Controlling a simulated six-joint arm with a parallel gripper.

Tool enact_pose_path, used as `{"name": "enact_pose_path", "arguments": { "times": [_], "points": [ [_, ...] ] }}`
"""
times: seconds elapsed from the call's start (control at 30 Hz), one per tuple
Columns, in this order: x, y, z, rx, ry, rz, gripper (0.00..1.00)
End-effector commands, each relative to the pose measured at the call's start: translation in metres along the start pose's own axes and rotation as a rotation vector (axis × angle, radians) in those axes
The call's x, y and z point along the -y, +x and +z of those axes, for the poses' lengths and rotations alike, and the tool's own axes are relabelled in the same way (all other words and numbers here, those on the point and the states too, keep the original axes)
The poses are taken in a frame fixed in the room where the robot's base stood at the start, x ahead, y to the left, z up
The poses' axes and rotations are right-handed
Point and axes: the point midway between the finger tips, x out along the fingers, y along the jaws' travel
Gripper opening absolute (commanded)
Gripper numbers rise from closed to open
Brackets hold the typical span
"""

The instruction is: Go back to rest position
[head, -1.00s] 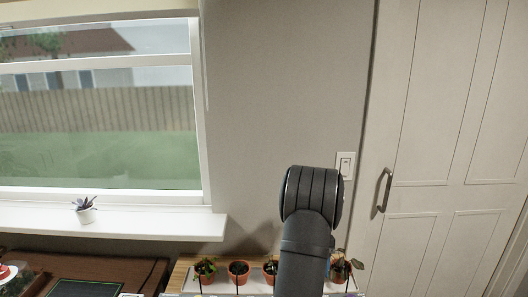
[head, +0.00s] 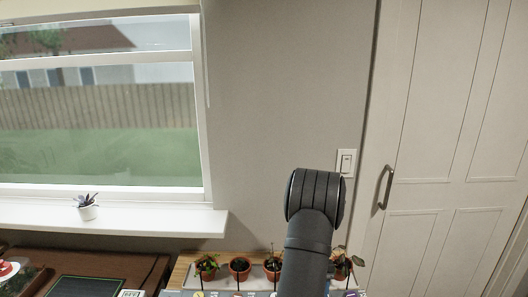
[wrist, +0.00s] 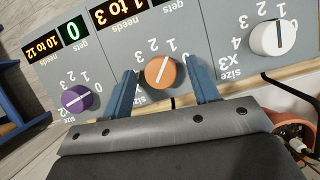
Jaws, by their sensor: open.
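Beyond the fingers is a grey panel (wrist: 215,48) with an orange knob (wrist: 161,72), a purple knob (wrist: 77,99) and a white knob (wrist: 273,38). The orange knob appears between the fingertips in the picture; whether they touch it I cannot tell. In the head view my dark arm rises in front of the potted plants, and my gripper is out of sight.
Several small plants in terracotta pots, one of them a pot (head: 240,269), stand in a row at the bottom of the head view. A white pot (head: 87,208) sits on the windowsill (head: 150,219). A white door (head: 440,150) is at right. A dark mat (head: 85,287) lies lower left.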

Motion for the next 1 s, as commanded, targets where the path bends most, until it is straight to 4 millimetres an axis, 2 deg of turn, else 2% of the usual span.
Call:
{"name": "enact_pose_path", "arguments": {
  "times": [0.17,0.27,1.0],
  "points": [
    [0.0,-0.012,0.0,-0.002,0.002,-0.001,0.55],
    [0.0,-0.028,-0.001,-0.003,0.002,0.0,0.55],
    [0.0,-0.176,-0.001,-0.003,0.002,0.0,0.55]
  ]
}}
